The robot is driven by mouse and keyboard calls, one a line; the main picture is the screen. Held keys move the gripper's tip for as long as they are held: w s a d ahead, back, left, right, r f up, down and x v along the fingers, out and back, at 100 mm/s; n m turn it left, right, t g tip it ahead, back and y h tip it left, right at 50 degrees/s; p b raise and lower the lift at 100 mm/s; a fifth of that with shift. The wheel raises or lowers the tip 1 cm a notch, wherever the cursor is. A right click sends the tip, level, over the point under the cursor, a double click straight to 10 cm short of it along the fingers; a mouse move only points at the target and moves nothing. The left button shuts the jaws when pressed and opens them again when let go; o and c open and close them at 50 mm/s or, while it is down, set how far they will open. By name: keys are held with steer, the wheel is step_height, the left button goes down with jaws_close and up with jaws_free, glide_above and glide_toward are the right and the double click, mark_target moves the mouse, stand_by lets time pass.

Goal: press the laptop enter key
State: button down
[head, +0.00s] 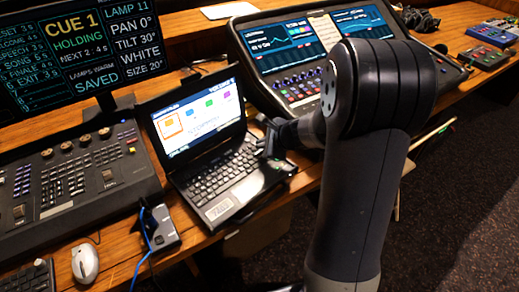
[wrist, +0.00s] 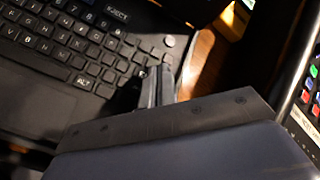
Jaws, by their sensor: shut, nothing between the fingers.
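The open laptop (head: 197,112) stands on the wooden desk with its screen lit. Its black keyboard (head: 225,172) also fills the left of the wrist view (wrist: 60,50). My gripper (head: 264,147) is at the right side of the keyboard, close over the keys. In the wrist view its fingers (wrist: 156,72) are together and empty, at the keyboard's right edge. Whether the tips touch a key I cannot tell. I cannot pick out the enter key; the fingers and gripper body hide some of the keys there.
A lighting console (head: 75,185) and a cue monitor (head: 70,45) are left of the laptop. A mixing console (head: 300,60) stands close on its right, behind my arm. A small grey box (head: 158,228) with a blue cable and a white mouse (head: 85,263) are at front left.

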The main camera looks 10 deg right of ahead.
steer(key=shift+r, duration=0.1)
step_height(320, 180, up, 5)
steer(key=p, duration=0.4)
stand_by(0.3)
steer(key=c, duration=2.2)
jaws_free()
